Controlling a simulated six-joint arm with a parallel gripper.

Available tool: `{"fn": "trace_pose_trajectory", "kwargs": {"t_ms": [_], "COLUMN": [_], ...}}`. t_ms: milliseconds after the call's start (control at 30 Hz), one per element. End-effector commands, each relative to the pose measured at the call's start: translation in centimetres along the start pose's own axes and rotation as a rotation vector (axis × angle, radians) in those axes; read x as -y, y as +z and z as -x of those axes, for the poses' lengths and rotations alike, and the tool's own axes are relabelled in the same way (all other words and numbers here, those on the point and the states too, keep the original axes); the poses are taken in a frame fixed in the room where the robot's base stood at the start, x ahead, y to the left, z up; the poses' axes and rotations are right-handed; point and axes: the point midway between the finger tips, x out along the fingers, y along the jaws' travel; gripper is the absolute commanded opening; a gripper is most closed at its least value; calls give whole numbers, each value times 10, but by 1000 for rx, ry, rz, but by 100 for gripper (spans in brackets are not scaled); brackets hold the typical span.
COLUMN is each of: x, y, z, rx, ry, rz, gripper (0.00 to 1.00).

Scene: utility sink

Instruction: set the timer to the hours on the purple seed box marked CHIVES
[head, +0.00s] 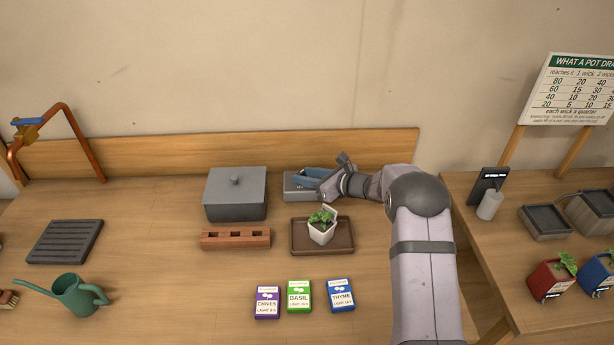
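The purple seed box (267,303) marked CHIVES lies on the bench at the front, left of the green BASIL box (299,297) and the blue THYME box (341,295). Its light line seems to read 8 h, but the print is very small. No timer can be made out for certain; a grey box (298,187) with a blue item on it stands at the back, partly behind my gripper. My gripper (333,184) is beside that box's right end, above the bench; contact and finger opening cannot be told.
A white potted plant (321,232) stands on a brown tray (345,236) just in front of my gripper. A lidded grey bin (235,194) and a brick (236,238) are to the left. A dark upright device (487,182) stands on the right bench.

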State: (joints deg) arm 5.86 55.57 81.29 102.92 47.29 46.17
Motion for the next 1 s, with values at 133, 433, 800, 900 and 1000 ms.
{"fn": "trace_pose_trajectory", "kwargs": {"t_ms": [133,433,800,900,1000], "x": [0,-4,-4,-4,-4], "y": [-1,0,2,2,1], "z": [-1,-2,0,0,0], "rx": [1,5,2,2,1], "ry": [-13,-105,-121,-121,-121], "rz": [-4,-41,-49,-49,-49], "gripper": [7,7,7,48,48]}}
